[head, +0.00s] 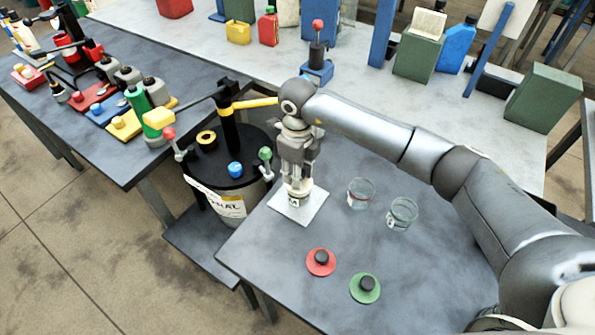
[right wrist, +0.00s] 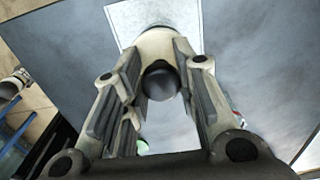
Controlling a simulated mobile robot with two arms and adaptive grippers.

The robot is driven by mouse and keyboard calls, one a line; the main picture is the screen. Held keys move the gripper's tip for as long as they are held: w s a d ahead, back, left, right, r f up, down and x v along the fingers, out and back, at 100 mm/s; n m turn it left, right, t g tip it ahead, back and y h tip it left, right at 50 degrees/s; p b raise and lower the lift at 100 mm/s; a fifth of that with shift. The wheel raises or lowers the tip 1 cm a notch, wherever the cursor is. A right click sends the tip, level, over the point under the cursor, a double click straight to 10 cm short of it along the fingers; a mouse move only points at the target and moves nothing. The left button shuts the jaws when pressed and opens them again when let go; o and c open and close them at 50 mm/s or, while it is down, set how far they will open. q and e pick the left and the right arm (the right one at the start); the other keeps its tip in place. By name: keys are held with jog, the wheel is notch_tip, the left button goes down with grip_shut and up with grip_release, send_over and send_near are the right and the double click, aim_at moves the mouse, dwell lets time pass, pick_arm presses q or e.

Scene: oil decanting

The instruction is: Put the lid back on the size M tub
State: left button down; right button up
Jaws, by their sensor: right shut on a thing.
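My right gripper (head: 296,180) points down over the white square mat (head: 308,207) near the table's left edge. It is shut on the dark knob of a cream lid; in the right wrist view the knob (right wrist: 160,84) sits between the fingers, with the cream lid (right wrist: 157,43) behind it. The tub marked M (head: 293,201) stands on the mat directly under the gripper, mostly hidden by it. I cannot tell whether the lid is touching the tub's rim. My left gripper is not in view.
Two open glass tubs (head: 361,193) (head: 402,214) stand right of the mat. A red lid (head: 320,262) and a green lid (head: 365,288) lie in front. A black-topped drum (head: 222,165) with a pump lever stands close on the left.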

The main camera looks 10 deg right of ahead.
jog(key=shift+f+b, duration=0.1)
jog(key=shift+b, duration=0.2)
dwell(0.6)
dwell(0.3)
jog(key=o, duration=0.9)
jog(key=shift+o, duration=0.5)
jog(key=o, duration=0.4)
jog(key=shift+r+p, duration=1.7)
jog(key=shift+r, duration=1.85)
